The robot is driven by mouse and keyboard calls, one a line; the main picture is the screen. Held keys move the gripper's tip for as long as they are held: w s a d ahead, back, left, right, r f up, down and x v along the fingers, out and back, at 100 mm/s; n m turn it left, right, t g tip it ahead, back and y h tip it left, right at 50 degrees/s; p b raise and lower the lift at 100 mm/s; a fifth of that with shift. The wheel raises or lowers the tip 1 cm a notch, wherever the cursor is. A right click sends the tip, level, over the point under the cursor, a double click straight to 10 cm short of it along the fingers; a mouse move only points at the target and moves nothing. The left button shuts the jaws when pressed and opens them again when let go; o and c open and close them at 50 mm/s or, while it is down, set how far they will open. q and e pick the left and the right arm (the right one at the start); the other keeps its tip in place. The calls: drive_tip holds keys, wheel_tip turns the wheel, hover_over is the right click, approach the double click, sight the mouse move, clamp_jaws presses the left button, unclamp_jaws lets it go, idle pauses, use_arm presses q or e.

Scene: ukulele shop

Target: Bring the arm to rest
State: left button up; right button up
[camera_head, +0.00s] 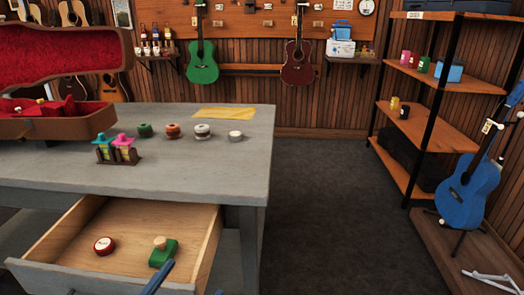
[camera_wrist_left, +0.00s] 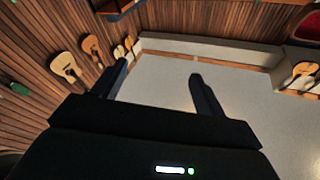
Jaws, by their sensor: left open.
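My left gripper (camera_wrist_left: 158,73) shows in the wrist view with its two dark fingers wide apart and nothing between them. Beyond the fingers are a wood-panelled wall, hanging guitars and a large pale grey surface. In the head view only a slim blue-grey part of my arm or gripper shows at the bottom edge, in front of the open drawer (camera_head: 207,243). My right gripper is in neither view.
The grey table (camera_head: 200,178) holds an open red-lined case (camera_head: 70,125), small bottles in a rack (camera_head: 118,152), several round tins and a yellow cloth (camera_head: 224,113). A blue guitar (camera_head: 468,190) stands right; the floor (camera_head: 330,220) between is clear.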

use_arm(q)
drive_tip(key=s+a+f+n+g+y+b, duration=0.1)
drive_tip(key=s+f+n+g+y, duration=0.2)
drive_tip(key=f, duration=0.4)
drive_tip(key=s+a+f+n+g+y+b, duration=0.1)
drive_tip(key=s+a+f+n+g+y, duration=0.15)
drive_tip(key=f, duration=0.35)
wheel_tip(320, 180, up, 6)
drive_tip(key=g+p, duration=0.2)
drive_tip(key=p, duration=1.8)
drive_tip(key=shift+w+d+n+g+y, duration=0.35)
drive_tip(key=shift+w+d, duration=0.1)
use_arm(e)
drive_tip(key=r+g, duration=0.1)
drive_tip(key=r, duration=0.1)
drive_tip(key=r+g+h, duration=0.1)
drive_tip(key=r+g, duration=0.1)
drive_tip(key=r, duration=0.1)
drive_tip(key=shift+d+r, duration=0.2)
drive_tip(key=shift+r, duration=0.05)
